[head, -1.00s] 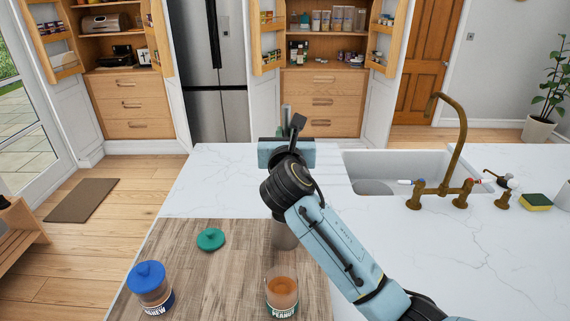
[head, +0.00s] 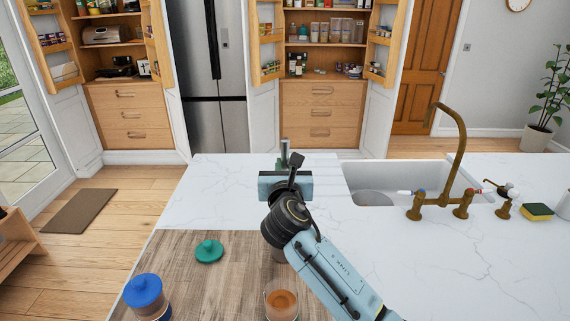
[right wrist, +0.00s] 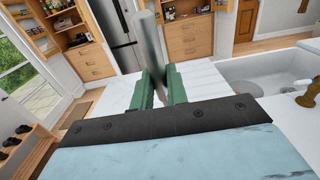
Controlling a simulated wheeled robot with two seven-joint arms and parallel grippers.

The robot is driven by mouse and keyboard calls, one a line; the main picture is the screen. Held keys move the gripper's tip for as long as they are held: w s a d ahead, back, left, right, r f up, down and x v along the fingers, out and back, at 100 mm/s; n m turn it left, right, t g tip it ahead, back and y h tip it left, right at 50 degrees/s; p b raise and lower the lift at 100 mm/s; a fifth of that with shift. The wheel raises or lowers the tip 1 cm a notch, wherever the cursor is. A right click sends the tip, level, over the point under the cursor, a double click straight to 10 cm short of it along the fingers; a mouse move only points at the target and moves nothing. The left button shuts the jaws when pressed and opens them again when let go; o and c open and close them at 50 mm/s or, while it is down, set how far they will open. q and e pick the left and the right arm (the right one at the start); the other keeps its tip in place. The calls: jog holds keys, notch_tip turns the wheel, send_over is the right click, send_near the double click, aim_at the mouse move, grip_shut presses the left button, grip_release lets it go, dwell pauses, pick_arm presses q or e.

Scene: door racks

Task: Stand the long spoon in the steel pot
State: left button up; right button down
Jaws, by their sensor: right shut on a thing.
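My right gripper (head: 284,163) is over the white counter, left of the sink, pointing away from me. In the right wrist view its green fingers (right wrist: 159,88) are shut on a grey metal shaft, the long spoon (right wrist: 149,45), which rises upright between them. The spoon's lower end is hidden behind the gripper. The steel pot (head: 277,256) seems to be the grey metal piece showing just below my wrist on the wooden board; most of it is hidden by my right arm. My left gripper is not in view.
On the wooden board (head: 185,270) are a jar with a blue lid (head: 146,292), a green lid (head: 209,251) and an open jar (head: 281,300) with brown contents. The sink (head: 380,183) and brass tap (head: 455,150) are to the right. The counter behind the board is clear.

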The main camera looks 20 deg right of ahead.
jog(key=c, duration=1.4)
grip_release()
jog(key=shift+f, duration=0.1)
jog(key=shift+r, duration=0.2)
jog(key=v, duration=0.8)
jog(key=r+v, duration=0.1)
jog(key=v, duration=0.3)
